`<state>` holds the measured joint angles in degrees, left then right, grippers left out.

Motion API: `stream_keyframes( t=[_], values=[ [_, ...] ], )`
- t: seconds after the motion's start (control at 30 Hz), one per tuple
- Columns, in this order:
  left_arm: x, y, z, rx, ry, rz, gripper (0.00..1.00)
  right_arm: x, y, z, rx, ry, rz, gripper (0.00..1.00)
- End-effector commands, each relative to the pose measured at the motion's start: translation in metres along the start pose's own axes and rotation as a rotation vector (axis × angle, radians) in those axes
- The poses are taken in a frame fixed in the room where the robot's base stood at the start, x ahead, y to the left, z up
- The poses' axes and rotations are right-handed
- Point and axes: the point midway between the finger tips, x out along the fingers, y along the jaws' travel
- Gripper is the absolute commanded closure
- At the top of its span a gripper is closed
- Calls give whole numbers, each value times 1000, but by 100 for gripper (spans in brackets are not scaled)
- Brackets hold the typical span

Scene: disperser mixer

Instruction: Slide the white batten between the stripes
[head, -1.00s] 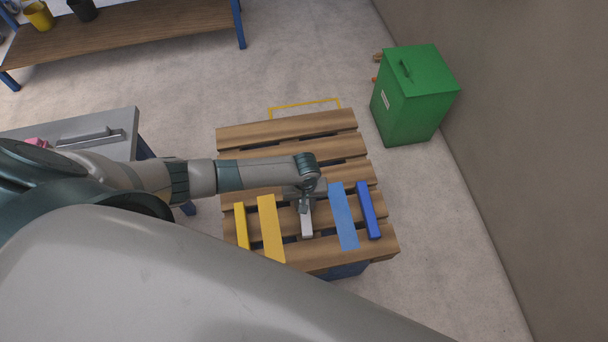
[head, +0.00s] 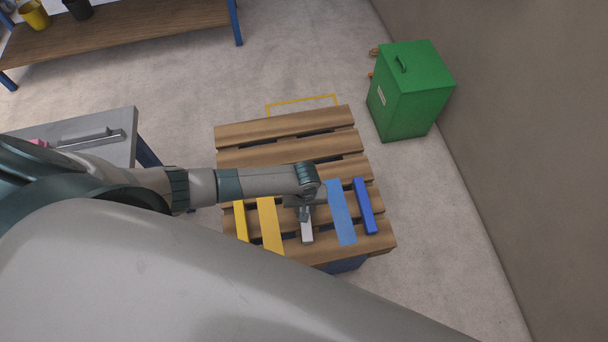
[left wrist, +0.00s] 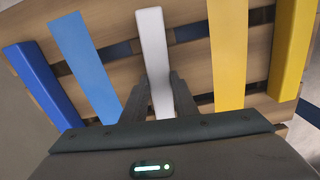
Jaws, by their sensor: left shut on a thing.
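The white batten (head: 307,232) lies on the wooden pallet (head: 283,128), between the flat yellow stripe (head: 270,228) and the flat light blue stripe (head: 341,212). My left gripper (head: 304,213) is shut on the white batten from above; my wrist hides its far part in the head view. In the left wrist view the white batten (left wrist: 153,45) runs between the fingers (left wrist: 158,98), with the light blue stripe (left wrist: 86,65) left of it and the yellow stripe (left wrist: 228,50) right of it, both apart from it. My right gripper is not in view.
A yellow batten (head: 241,222) lies outside the yellow stripe and a dark blue batten (head: 365,206) outside the light blue stripe. A green box (head: 408,95) stands beyond the pallet at right. A grey table (head: 115,152) is at left. The pallet's far slats are clear.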

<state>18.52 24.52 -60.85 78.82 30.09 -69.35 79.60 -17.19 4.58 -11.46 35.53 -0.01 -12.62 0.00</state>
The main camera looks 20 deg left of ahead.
Motion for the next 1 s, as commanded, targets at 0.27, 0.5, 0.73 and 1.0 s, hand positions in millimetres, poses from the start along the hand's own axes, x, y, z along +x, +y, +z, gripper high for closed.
stream_keyframes(
  t=[0.27, 0.5, 0.73, 1.0],
  values=[
    [0, 0, 8, 0, 0, -1, 99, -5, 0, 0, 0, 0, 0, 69],
    [0, 0, 9, 0, 0, 0, 99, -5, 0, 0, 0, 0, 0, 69],
    [0, 0, 8, 0, 0, 0, 52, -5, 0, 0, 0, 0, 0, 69],
    [-1, 0, 8, 0, 0, 0, 52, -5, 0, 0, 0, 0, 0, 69]
  ],
)
